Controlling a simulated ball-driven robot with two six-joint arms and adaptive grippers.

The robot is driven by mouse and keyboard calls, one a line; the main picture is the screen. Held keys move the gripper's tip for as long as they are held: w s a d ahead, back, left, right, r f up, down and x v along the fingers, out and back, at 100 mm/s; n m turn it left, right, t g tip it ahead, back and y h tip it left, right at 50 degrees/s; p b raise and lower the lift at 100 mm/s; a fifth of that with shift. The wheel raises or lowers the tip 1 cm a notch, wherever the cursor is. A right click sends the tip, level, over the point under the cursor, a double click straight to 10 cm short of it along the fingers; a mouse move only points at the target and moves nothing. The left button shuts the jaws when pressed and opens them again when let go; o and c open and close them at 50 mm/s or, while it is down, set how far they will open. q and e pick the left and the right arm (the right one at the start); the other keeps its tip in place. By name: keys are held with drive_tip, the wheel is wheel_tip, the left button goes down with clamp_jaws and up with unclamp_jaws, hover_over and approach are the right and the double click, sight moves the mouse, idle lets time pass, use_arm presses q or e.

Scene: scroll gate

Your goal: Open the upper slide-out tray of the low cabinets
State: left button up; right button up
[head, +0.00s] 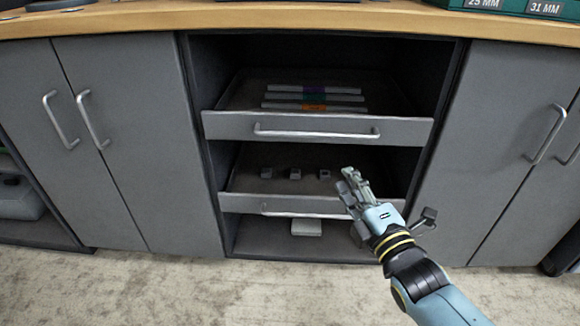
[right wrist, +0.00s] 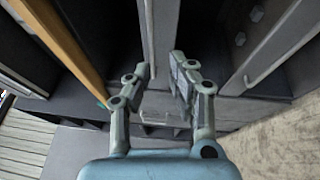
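The upper slide-out tray (head: 225,125) sits in the open middle bay of the cabinets. Its grey front, with a silver bar handle (head: 316,132), looks about flush with the bay opening. My right gripper (head: 352,184) is in front of the bay, lower in the picture than the upper handle and right of its middle. It overlaps the lower tray front. In the right wrist view, its two fingers (right wrist: 163,78) are apart, with the upper tray front (right wrist: 163,30) beyond the gap. Nothing shows held; its distance from the handle is unclear. My left gripper is not in view.
The lower tray (head: 238,202) has its own handle (head: 290,212) and holds small grey blocks. Bars with coloured labels (head: 314,97) lie in the upper tray. Closed cabinet doors (head: 125,140) flank the bay. A wooden counter (head: 300,17) runs above. Carpet (head: 200,290) in front is clear.

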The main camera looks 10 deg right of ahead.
sight(315, 135)
drive_tip(key=shift+t, duration=0.5)
drive_tip(key=b+x, duration=0.1)
drive_tip(key=x, duration=0.3)
drive_tip(key=a+b+x, duration=0.1)
drive_tip(key=x, duration=0.4)
drive_tip(key=b+x, duration=0.1)
drive_tip(key=x, duration=0.3)
drive_tip(key=shift+a+r+b, duration=0.1)
drive_tip(key=shift+a+b, duration=0.25)
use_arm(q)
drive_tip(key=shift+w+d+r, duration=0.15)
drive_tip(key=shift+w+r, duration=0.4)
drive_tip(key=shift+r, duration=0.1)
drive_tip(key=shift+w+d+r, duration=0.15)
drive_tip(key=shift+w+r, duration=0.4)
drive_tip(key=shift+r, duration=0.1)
use_arm(e)
drive_tip(key=shift+w+r, duration=0.2)
drive_tip(key=shift+w, duration=0.4)
clamp_jaws()
